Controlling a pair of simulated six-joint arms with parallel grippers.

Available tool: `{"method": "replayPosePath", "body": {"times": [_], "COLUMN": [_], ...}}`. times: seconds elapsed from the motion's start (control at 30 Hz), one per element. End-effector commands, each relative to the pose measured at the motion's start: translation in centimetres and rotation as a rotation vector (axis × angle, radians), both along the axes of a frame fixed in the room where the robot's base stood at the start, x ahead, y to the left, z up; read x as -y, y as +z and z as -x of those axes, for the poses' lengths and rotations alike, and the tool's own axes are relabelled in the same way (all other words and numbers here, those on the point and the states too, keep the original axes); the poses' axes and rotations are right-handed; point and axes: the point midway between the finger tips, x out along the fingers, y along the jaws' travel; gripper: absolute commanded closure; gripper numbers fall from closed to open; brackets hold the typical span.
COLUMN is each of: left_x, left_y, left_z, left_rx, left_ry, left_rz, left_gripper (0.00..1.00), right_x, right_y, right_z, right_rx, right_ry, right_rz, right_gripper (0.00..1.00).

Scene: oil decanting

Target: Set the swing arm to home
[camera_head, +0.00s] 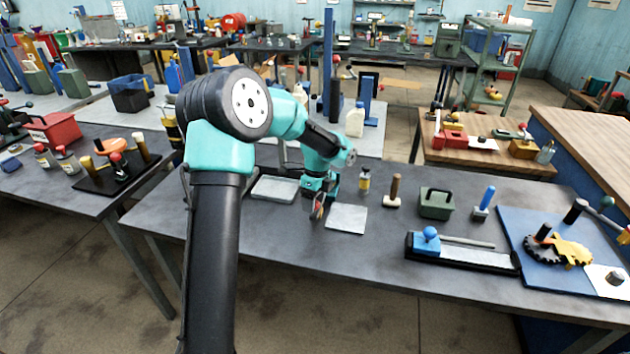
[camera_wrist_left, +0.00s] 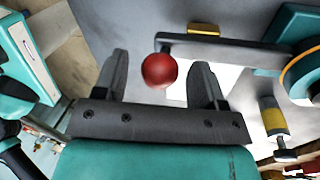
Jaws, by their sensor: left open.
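My left gripper (camera_head: 318,207) reaches down over the middle of the dark workbench in the head view. In the left wrist view its two fingers (camera_wrist_left: 158,60) are open. A red ball knob (camera_wrist_left: 160,72) shows between the fingers, with gaps visible on both sides. The knob is at the end of a dark bar, the swing arm (camera_wrist_left: 228,46), which runs right toward a teal part with an orange ring (camera_wrist_left: 298,70). In the head view my gripper and arm hide most of the swing arm. My right gripper is not in view.
Pale plates (camera_head: 346,218) lie on both sides of the gripper. A yellow-labelled bottle (camera_head: 364,182), a wooden-handled stamp (camera_head: 394,192) and a green box (camera_head: 435,205) stand to the right. A blue mat (camera_head: 520,240) is farther right.

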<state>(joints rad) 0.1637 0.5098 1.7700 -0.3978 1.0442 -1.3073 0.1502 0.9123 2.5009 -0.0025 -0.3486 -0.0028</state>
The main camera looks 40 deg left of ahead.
Motion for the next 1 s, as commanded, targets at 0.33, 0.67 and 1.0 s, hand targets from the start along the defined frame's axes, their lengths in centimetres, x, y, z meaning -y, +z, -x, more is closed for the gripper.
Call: {"method": "replayPosePath", "body": {"times": [0.33, 0.67, 1.0], "left_x": [-0.2, -0.4, -0.5], "left_y": [4.8, 11.0, 16.1], "left_z": [-1.0, -2.2, -3.1], "left_rx": [0.005, 0.004, 0.002], "left_ry": [0.000, 0.000, 0.001], "left_rz": [-0.001, -0.001, 0.000], "left_gripper": [0.36, 0.36, 0.36], "right_x": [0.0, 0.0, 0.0], "right_y": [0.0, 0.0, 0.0], "right_z": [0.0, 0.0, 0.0], "right_rx": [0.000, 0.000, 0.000], "right_ry": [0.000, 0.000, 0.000], "right_rz": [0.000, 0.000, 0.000], "right_gripper": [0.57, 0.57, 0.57]}}
